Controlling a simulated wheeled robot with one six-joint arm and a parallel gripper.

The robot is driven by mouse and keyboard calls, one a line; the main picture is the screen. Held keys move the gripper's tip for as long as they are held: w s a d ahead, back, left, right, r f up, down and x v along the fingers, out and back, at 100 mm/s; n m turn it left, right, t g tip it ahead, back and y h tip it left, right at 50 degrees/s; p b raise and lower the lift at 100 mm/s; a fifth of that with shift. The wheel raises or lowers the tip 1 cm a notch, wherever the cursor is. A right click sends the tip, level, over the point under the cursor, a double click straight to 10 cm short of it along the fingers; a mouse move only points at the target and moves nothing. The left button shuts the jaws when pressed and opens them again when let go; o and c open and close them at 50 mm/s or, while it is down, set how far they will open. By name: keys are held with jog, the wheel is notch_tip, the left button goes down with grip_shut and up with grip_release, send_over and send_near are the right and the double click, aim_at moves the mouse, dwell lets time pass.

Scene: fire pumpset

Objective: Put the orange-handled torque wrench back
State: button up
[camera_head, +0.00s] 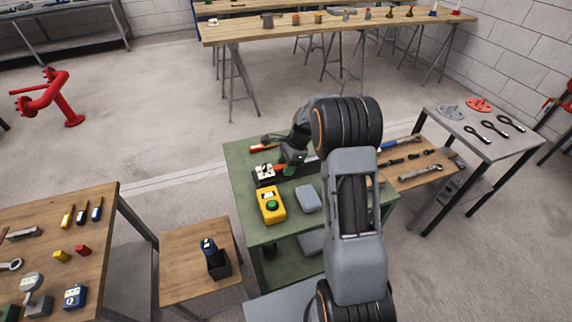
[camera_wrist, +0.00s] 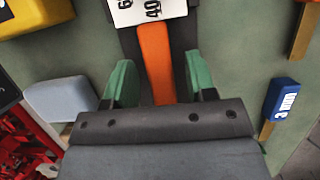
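The orange handle (camera_wrist: 155,60) of the torque wrench lies between my gripper's two green fingers (camera_wrist: 158,82) in the wrist view. A narrow dark gap shows on each side of it, so the fingers look open around it. A dark strip or holder lies under the handle, with a white card (camera_wrist: 148,10) bearing numbers at its far end. In the head view, my gripper (camera_head: 288,165) is low over the green table (camera_head: 243,190), and the orange handle (camera_head: 280,168) shows beside it. The rest of the wrench is hidden by my gripper and arm.
A yellow device (camera_head: 270,205) and a grey block (camera_head: 308,198) stand close in front of my gripper. A small orange item (camera_head: 262,147) lies behind it. A blue marked piece (camera_wrist: 283,98) is at the wrist view's right. A wooden side table (camera_head: 190,285) stands left.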

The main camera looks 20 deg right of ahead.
jog(key=v, duration=1.2)
jog(key=s+a+r+n+t+h, duration=0.1)
jog(key=s+a+r+n, duration=0.2)
jog(key=s+n, duration=0.15)
jog(key=s+a+r+n+h, duration=0.1)
jog(key=s+a+r+n, duration=0.25)
jog(key=s, duration=0.25)
jog(key=s+a+f+n+t+h, duration=0.2)
jog(key=s+n, duration=0.8)
jog(key=s, duration=0.3)
jog(key=shift+a+f+p, duration=0.15)
jog(key=shift+a+p, duration=0.15)
jog(key=shift+t, duration=0.3)
notch_tip(320, 180, up, 5)
jog(key=p, duration=0.4)
jog(key=shift+p, duration=0.3)
